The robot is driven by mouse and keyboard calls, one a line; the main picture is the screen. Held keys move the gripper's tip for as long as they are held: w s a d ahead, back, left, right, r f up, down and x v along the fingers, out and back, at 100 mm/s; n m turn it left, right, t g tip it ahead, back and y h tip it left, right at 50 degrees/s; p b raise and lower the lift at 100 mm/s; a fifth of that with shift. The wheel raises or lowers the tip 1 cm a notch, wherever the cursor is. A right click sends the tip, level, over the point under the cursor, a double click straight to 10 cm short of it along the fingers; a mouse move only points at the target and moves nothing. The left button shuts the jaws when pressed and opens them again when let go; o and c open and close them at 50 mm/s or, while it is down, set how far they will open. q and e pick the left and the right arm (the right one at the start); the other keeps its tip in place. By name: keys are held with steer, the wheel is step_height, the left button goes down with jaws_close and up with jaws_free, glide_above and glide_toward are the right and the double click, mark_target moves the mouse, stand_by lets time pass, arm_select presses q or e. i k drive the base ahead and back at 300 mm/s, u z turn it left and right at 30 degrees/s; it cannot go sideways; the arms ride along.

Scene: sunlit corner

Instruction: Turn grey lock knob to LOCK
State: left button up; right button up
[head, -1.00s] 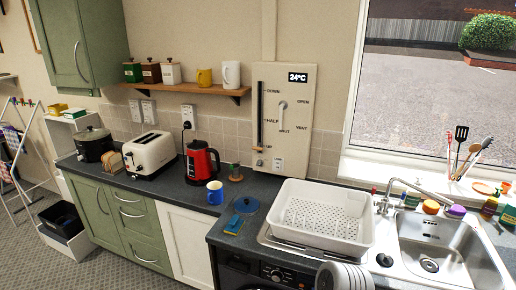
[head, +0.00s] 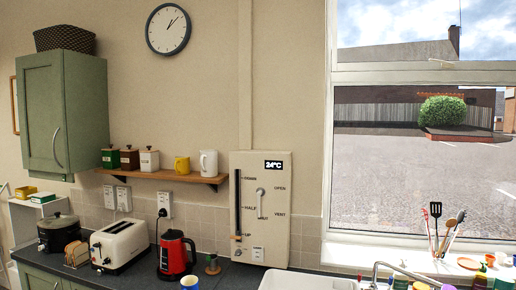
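A cream control panel (head: 279,228) stands against the wall behind the counter, with a 24°C display (head: 274,165) at top. A pale lever handle (head: 261,203) on it points down, near the lettering OPEN, VENT and SHUT. A dark vertical slot (head: 238,200) on the left has labels at its side and an orange-brown piece (head: 236,238) at its lower end. Small fittings (head: 258,254) sit along the panel's bottom. They are too small to tell which is the grey lock knob or how it is turned. Neither gripper is in view.
A red kettle (head: 174,257), a white toaster (head: 119,245) and a small pot (head: 212,265) stand on the counter left of the panel. A shelf (head: 165,175) with mugs and canisters is above. A white basin (head: 305,281) is low in front of the panel.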

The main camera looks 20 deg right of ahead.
mark_target(238, 253)
steer(key=k, duration=0.65)
steer(key=u, duration=0.85)
steer(key=i, duration=2.35)
steer(key=z, duration=0.9)
